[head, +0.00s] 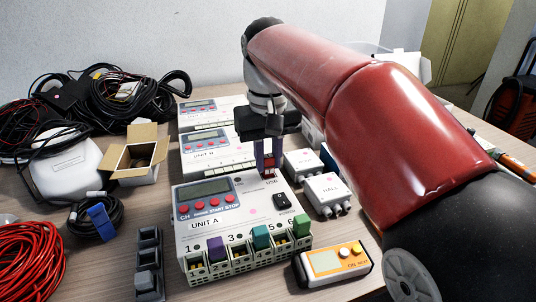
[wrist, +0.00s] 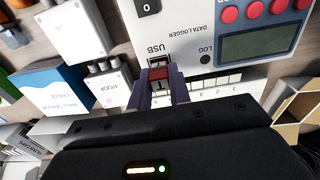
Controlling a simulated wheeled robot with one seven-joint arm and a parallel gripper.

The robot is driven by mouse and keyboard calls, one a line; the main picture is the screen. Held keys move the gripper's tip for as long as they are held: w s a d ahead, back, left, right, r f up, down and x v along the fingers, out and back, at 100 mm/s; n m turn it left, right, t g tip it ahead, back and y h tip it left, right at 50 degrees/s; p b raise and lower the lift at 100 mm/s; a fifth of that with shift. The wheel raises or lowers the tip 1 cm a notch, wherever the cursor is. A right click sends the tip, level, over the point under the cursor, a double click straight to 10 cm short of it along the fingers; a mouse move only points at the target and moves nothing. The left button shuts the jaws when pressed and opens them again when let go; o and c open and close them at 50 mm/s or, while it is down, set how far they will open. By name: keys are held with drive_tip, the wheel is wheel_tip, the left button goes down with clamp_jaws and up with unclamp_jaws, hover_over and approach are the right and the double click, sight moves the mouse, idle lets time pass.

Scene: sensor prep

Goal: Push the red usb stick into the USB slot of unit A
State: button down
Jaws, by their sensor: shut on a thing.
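Unit A (head: 240,227) is a white data logger with a screen and red buttons, lying face up. It fills the top of the wrist view (wrist: 185,35). My gripper (head: 267,172) points down at its back edge, beside the USB label. In the wrist view my gripper (wrist: 160,82) has its two purple fingers shut on the red usb stick (wrist: 159,73). The stick also shows in the head view (head: 269,166). Its plug end faces the USB slot (wrist: 157,61) and is right at it. I cannot tell how deep the plug sits; the fingers partly hide it.
Unit B (head: 212,150) stands behind unit A. White sensor boxes, one marked HALL (head: 328,193), lie to the right. An orange-faced meter (head: 332,262) lies at front right. An open cardboard box (head: 137,157) and coiled cables (head: 95,218) lie to the left.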

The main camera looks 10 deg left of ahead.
drive_tip(key=shift+f, duration=0.2)
idle(0.4)
drive_tip(key=c, duration=1.1)
unclamp_jaws()
drive_tip(key=shift+o, duration=0.2)
drive_tip(key=shift+r, duration=3.55)
